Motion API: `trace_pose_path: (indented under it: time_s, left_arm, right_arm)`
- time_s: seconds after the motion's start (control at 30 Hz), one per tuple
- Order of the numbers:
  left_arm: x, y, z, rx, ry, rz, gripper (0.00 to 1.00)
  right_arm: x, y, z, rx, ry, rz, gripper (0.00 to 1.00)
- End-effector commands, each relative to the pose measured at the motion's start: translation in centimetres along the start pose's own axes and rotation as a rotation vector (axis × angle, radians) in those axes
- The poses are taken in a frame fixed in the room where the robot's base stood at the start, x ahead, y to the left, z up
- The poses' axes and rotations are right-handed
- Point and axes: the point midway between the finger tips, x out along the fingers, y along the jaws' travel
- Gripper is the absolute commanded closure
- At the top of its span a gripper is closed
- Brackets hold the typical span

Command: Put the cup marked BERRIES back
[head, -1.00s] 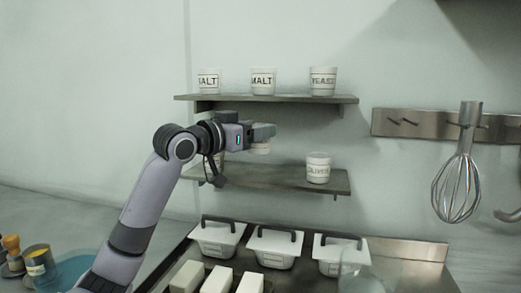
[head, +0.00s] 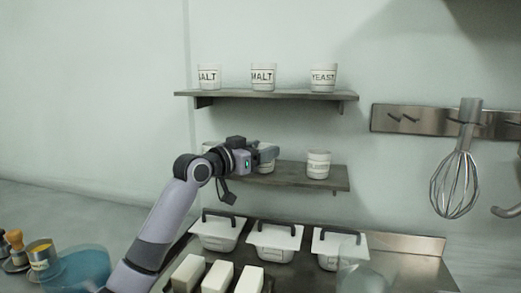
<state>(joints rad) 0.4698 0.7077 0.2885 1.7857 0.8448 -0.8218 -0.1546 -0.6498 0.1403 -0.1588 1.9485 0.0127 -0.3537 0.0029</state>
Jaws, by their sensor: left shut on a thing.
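My left gripper (head: 270,153) is at the lower wall shelf (head: 325,182), shut on a white cup (head: 264,165). The cup is mostly hidden behind the fingers, and its label cannot be read. It is upright at about the height of the shelf top, between two other cups; I cannot tell whether its base touches the shelf. The cup to the right (head: 318,165) has a small label, blurred now. The cup to the left (head: 208,147) is largely hidden by my arm. My right gripper is out of view.
The upper shelf (head: 290,96) holds cups marked SALT (head: 209,77), MALT (head: 263,78) and YEAST (head: 323,78). White lidded tubs (head: 275,240) stand below the shelves. A whisk (head: 457,180) hangs from a rail on the right.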

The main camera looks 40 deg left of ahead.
Motion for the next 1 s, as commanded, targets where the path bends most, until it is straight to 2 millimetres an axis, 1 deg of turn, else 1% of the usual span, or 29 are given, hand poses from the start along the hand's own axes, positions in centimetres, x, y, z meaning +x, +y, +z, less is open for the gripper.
trace_pose_path:
  time_s: [0.17, 0.27, 0.3, 0.37, 1.0]
  left_arm:
    - [-0.01, -0.02, 0.0, 0.0, 0.001, 0.0, 0.73]
    - [-0.01, 0.0, 0.35, 0.0, 0.0, 0.0, 0.73]
    - [-0.01, 0.0, 0.32, 0.0, 0.0, 0.0, 0.37]
    - [-0.01, 0.0, 0.26, 0.0, 0.0, 0.0, 0.18]
    - [0.17, 0.13, -0.11, -0.001, 0.0, 0.001, 0.18]
  right_arm:
    - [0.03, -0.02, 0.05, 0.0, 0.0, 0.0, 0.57]
    - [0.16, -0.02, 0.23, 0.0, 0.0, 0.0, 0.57]
    - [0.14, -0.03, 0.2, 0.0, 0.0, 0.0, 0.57]
    - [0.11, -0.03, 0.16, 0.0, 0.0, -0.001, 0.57]
    - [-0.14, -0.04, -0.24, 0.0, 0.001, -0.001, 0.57]
